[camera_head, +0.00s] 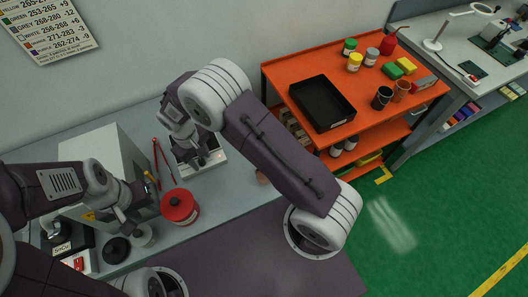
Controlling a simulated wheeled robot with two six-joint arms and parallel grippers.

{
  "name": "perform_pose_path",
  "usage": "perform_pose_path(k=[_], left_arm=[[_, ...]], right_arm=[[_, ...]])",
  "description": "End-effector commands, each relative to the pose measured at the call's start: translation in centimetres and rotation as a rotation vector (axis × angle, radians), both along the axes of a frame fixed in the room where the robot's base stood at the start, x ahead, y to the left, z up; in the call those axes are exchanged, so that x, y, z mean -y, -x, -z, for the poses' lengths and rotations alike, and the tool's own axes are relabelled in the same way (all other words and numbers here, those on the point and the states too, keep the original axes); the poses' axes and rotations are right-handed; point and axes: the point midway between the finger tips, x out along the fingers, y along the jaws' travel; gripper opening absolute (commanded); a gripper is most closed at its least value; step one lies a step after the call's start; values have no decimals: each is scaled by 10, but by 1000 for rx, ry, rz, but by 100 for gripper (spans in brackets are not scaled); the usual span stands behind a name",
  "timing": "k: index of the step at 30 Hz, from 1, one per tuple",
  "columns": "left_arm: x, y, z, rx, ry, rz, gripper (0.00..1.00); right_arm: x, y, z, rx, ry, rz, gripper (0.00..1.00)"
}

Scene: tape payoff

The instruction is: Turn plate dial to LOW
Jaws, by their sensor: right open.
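A white plate unit (212,162) with a dark top sits on the grey bench near the wall. A small reddish spot shows on its front right. Its dial and any LOW mark are too small or hidden to make out. My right gripper (199,160) is open, low over the plate unit, and covers part of it. I cannot tell whether it touches the unit. My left gripper (137,219) is farther left, above a small white container (142,237) and beside the red lidded pot (179,209). Its finger opening is not clear.
A grey-white box (105,160) stands at the left, with red pliers (157,160) beside it. A black round lid (116,250) lies in front. An orange cart (330,60) with a black tray (321,104) stands right. Some bench is clear right of the red pot.

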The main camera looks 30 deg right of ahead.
Motion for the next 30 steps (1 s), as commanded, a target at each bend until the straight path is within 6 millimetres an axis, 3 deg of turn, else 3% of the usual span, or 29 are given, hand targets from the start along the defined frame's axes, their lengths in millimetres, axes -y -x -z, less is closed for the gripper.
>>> perform_pose_path(k=[3, 11, 13, 17, 21, 30], left_arm=[[0, 0, -32, 0, 0, 0, 36], [0, 0, -87, 0, 0, 0, 36], [0, -1, -72, 2, 0, 0, 36], [0, 0, -65, -1, 0, 0, 36], [0, 0, -58, 0, 0, 0, 36], [0, 0, -45, 0, 0, 0, 36]], right_arm=[[-1, 1, -37, 1, -1, -57, 44], [-4, 3, -100, 0, 0, -53, 44], [7, -6, -92, 11, -5, -21, 44], [23, -26, -114, 65, -31, 34, 44], [52, -29, -134, 96, -43, 103, 44], [117, -3, -163, 135, -66, 265, 44]])
